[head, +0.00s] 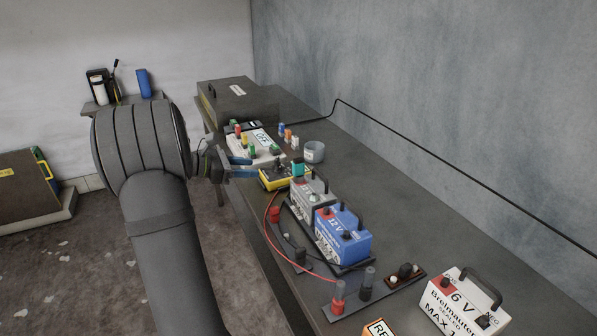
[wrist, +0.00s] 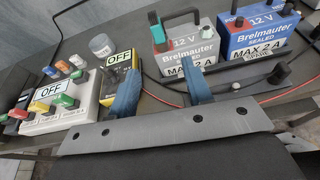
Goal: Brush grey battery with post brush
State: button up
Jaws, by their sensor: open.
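The grey battery (head: 307,208) stands on the bench beside a blue 12 V battery (head: 343,238). In the wrist view the grey battery (wrist: 184,58) is upright ahead of my gripper, with a dark handle on top. A teal upright piece (wrist: 154,31) stands at its left post and also shows in the head view (head: 297,169). It may be the post brush, but I cannot tell for sure. My gripper (head: 243,168) is open and empty, its blue fingers apart at the bench's front edge. In the wrist view the gripper (wrist: 160,90) sits low, in front of the grey battery.
A white switch box (head: 258,147) marked OFF, a yellow device (head: 270,181) and a grey cup (head: 314,152) stand left of the batteries. Red and black leads run along the front. A white 6 V battery (head: 462,303) is at the right. The bench's back strip is mostly clear.

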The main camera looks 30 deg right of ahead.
aim_at(293, 168)
jog(key=shift+n, duration=0.3)
jog(key=x, duration=1.7)
jog(key=shift+w+d+r, duration=0.1)
jog(key=shift+w+r, duration=0.05)
jog(key=shift+r, duration=0.1)
grip_shut()
